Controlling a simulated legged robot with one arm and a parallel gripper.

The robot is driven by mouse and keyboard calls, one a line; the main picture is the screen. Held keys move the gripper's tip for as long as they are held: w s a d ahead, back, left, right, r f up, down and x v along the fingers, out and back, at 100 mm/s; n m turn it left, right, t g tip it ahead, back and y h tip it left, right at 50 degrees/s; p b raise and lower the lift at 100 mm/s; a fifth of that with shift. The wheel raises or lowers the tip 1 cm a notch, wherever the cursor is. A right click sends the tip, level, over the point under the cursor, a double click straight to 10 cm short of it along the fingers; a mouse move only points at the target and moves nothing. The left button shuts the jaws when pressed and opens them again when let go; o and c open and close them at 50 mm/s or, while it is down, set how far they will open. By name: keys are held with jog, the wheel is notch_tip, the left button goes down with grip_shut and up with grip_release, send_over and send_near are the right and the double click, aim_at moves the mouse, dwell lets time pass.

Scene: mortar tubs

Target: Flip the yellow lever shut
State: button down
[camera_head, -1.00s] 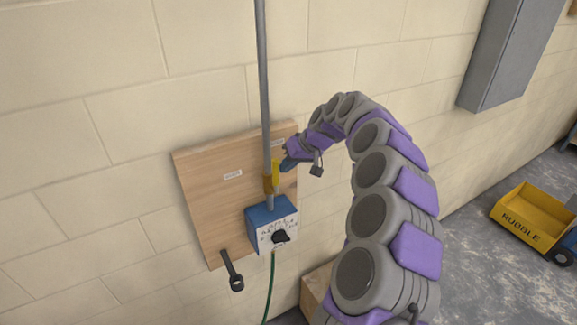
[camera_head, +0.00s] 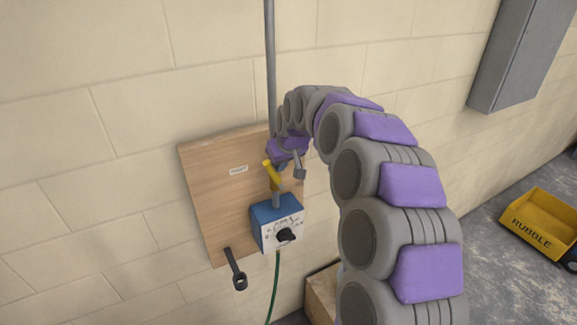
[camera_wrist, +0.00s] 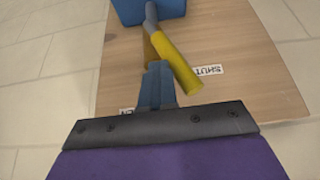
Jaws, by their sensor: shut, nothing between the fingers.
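The yellow lever (camera_head: 272,176) sits on the grey pipe (camera_head: 270,70) just above a blue box (camera_head: 277,211). It leans off the pipe line, its free end pointing up and left. In the wrist view the lever (camera_wrist: 175,62) slants toward a label reading SHUT (camera_wrist: 209,70), its end just short of it. My gripper (camera_head: 271,156) is just above the lever, in front of the pipe. Its blue fingers (camera_wrist: 156,78) are shut and empty, right beside the lever. I cannot tell whether they touch it. Another label (camera_wrist: 127,112) is mostly hidden by my gripper.
A wooden board (camera_head: 212,190) on the block wall backs the lever and pipe. A black dial (camera_head: 287,234) is on the box front, and a dark wrench-like handle (camera_head: 236,270) hangs lower left.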

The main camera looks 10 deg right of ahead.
aim_at(270, 172)
jog(key=shift+s+a+f+n+h+b, duration=0.15)
jog(key=shift+a+f+h+b, duration=0.1)
jog(key=shift+a+h, duration=0.2)
jog(key=shift+s+a+f+n+h+b, duration=0.15)
jog(key=shift+a+h+b, duration=0.1)
jog(key=shift+a+h, duration=0.15)
jog(key=shift+s+a+f+t+h+b, duration=0.1)
jog(key=shift+a+f+t+h+b, duration=0.1)
jog(key=shift+a+h+b, duration=0.15)
jog(key=shift+s+a+f+t+h+b, duration=0.1)
jog(key=shift+a+t+h+b, duration=0.15)
jog(key=shift+a+h, duration=0.1)
jog(key=s+a+f+n+t+h+b, duration=0.1)
jog(key=a+f+n+t+h+b, duration=0.1)
jog(key=a+f+h+b, duration=0.4)
jog(key=t+h+b, duration=0.1)
jog(key=b, duration=0.1)
jog(key=shift+s+f+n+b, duration=0.3)
jog(key=shift+s+f+b, duration=0.05)
jog(key=shift+s+b, duration=0.05)
jog(key=shift+s+d+f+t, duration=0.1)
jog(key=shift+f+t, duration=0.15)
jog(key=shift+r, duration=0.1)
